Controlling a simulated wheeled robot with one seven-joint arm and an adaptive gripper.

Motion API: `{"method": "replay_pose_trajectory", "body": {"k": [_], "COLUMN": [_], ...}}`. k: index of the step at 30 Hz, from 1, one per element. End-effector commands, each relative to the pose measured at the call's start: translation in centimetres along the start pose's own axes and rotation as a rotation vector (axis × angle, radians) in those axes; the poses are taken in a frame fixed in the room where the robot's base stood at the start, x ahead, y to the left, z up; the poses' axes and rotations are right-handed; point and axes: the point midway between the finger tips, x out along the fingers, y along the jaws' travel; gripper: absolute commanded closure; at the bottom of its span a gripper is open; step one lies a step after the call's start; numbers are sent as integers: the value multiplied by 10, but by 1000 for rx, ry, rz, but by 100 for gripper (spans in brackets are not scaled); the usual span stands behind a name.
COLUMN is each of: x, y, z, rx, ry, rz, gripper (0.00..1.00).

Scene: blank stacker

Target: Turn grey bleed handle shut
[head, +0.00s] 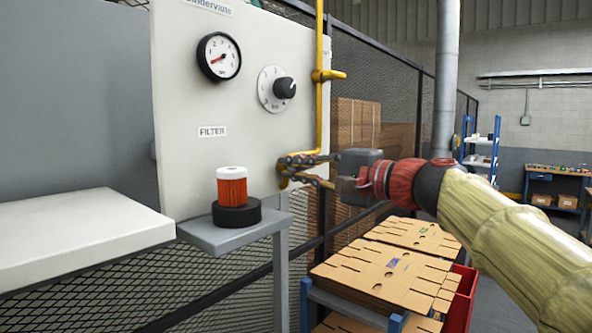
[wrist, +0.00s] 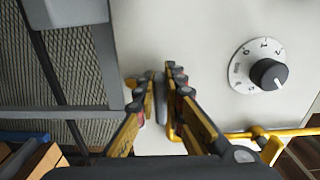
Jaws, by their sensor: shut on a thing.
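The grey bleed handle (wrist: 160,97) shows in the wrist view as a narrow grey bar between my fingers, running away from the camera. My gripper (wrist: 159,86) is shut on it, one finger on each side. In the head view my gripper (head: 287,167) reaches in from the right, at the lower right edge of the white panel (head: 180,110). There the fingers hide the handle. A bit of yellow fitting (head: 283,183) shows beside the fingertips. How far the handle is turned I cannot tell.
A yellow pipe (head: 319,110) with a yellow side lever (head: 328,76) runs down beside my gripper. The panel bears a gauge (head: 219,56) and a black knob (head: 285,88). An orange filter (head: 232,188) stands on a grey shelf (head: 205,236). Flat cardboard (head: 385,270) lies below my arm.

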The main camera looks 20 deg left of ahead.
Motion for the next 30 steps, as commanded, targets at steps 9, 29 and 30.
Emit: {"method": "replay_pose_trajectory", "body": {"k": [9,29,30], "x": [0,-36,-45], "y": [2,0,0], "z": [0,-1,-2], "rx": [1,0,0], "ry": [-1,3,5], "rz": [2,1,1], "gripper": [75,70,70]}}
